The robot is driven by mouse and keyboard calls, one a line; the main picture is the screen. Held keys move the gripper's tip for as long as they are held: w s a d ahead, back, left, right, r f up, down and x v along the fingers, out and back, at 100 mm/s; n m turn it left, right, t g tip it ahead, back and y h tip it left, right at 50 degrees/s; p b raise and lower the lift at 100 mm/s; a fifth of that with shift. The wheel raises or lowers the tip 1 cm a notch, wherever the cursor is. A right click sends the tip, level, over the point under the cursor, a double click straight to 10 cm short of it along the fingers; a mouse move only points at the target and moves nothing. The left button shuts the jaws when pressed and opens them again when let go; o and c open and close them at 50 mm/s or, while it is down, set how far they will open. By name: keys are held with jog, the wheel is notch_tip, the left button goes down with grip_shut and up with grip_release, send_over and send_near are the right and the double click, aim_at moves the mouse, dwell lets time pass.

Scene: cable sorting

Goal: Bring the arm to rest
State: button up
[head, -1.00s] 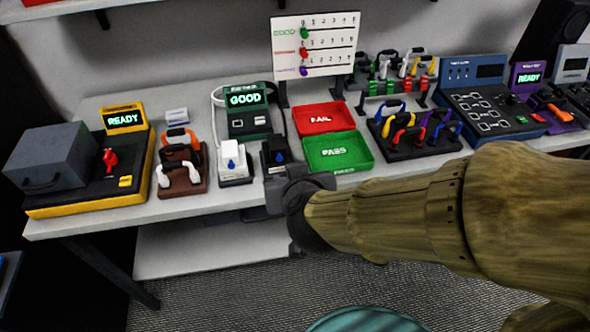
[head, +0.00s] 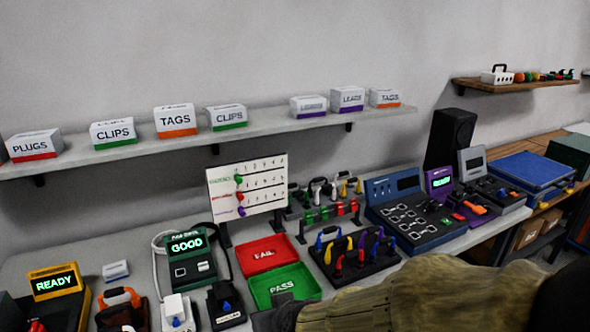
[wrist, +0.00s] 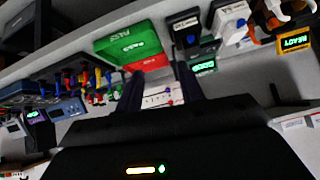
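My gripper (wrist: 160,88) shows in the wrist view with its two dark fingers apart and nothing between them. In the head view my arm, in a brown sleeve, reaches in from the lower right. Its dark end is at the bottom edge beside the green PASS tray (head: 310,283), and the fingertips cannot be made out there. The red FAIL tray (head: 270,254) lies just behind the PASS tray. Both trays look empty, though the arm's end hides part of the PASS tray's front.
A green tester reading GOOD (head: 187,243) and a white bead board (head: 247,188) stand on the bench. A rack of coloured cables (head: 355,257) and a blue panel (head: 405,210) are to the right. Labelled boxes line a wall shelf (head: 270,135). A black speaker (head: 450,138) stands behind.

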jog(key=s+d+m+g+h+p, duration=0.1)
jog(key=d+m+g+h+p, duration=0.1)
jog(key=d, duration=0.7)
jog(key=s+d+m+g+h+p, duration=0.1)
jog(key=s+d+g+p, duration=0.1)
jog(key=d, duration=0.8)
jog(key=shift+s+r+m+g+h+p, duration=0.15)
jog(key=shift+r+m+g+h+p, duration=0.35)
jog(key=shift+p, duration=0.6)
jog(key=shift+f, duration=0.1)
